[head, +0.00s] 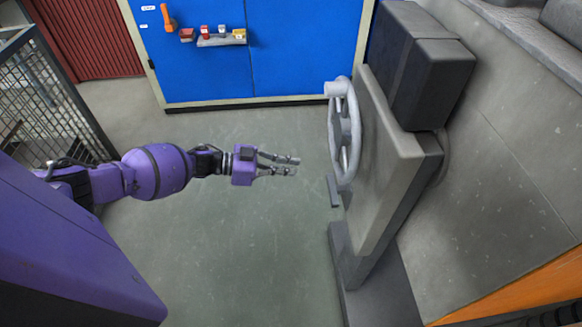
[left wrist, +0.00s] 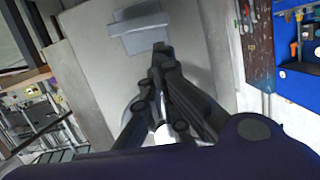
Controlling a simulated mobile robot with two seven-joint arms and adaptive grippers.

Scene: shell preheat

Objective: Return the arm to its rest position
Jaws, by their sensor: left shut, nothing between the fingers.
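My left arm reaches in from the left in the head view. Its gripper (head: 284,164) hangs in free space, shut and empty, left of a grey handwheel (head: 345,132) and apart from it. In the left wrist view the gripper (left wrist: 161,50) shows its dark fingers together at the tips, with nothing between them. My right gripper is in neither view.
The handwheel is mounted on a grey machine post (head: 392,165). A blue cabinet (head: 290,50) with a small shelf (head: 222,41) and an orange handle (head: 168,18) stands at the back. A mesh fence (head: 52,112) is at the left. Green floor (head: 240,250) lies open below the arm.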

